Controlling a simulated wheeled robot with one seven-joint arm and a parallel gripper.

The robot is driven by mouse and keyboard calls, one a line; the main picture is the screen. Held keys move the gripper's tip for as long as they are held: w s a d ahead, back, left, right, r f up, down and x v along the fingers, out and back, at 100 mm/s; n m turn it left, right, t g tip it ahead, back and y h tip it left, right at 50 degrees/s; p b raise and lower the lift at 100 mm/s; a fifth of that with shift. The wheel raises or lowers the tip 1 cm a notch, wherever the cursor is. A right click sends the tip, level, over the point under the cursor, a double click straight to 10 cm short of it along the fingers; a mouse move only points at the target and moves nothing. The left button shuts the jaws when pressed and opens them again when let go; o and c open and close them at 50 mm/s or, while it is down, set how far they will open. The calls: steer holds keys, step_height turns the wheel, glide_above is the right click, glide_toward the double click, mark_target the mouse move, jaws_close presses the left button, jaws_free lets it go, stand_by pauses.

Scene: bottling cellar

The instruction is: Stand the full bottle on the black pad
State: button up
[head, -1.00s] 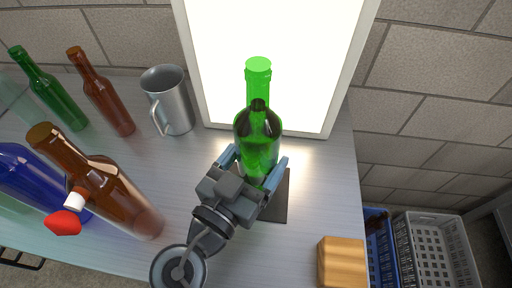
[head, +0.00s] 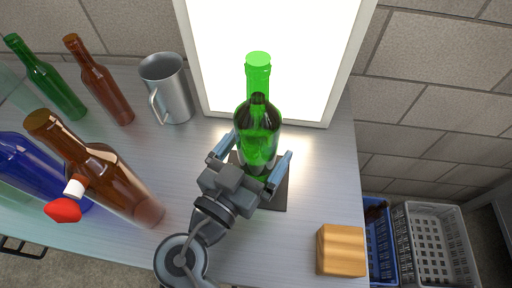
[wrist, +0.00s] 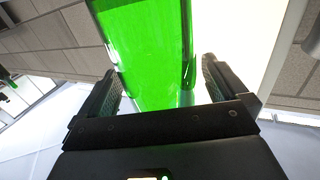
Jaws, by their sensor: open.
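A green bottle (head: 258,128) stands upright on the black pad (head: 280,196), in front of the bright panel. A dark shape shows inside it below the neck. My gripper (head: 259,148) is open, with one finger on each side of the bottle's lower body. In the wrist view the green bottle (wrist: 150,50) rises between the two spread fingers (wrist: 160,82), with gaps visible beside it. The bottle's base and much of the pad are hidden behind my gripper.
A lit white panel (head: 275,40) stands behind the bottle. A metal mug (head: 168,90), brown bottles (head: 105,180), a green bottle (head: 45,78) and a blue bottle (head: 30,165) stand left. A wooden block (head: 341,250) sits near the right edge. Crates (head: 435,240) are beyond it.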

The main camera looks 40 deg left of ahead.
steer(key=shift+r+p, duration=0.25)
steer(key=shift+p, duration=0.1)
steer(key=s+d+b, duration=0.2)
steer(key=s+b, duration=0.1)
steer(key=s, duration=0.9)
steer(key=shift+f, duration=0.15)
steer(key=shift+w, duration=0.1)
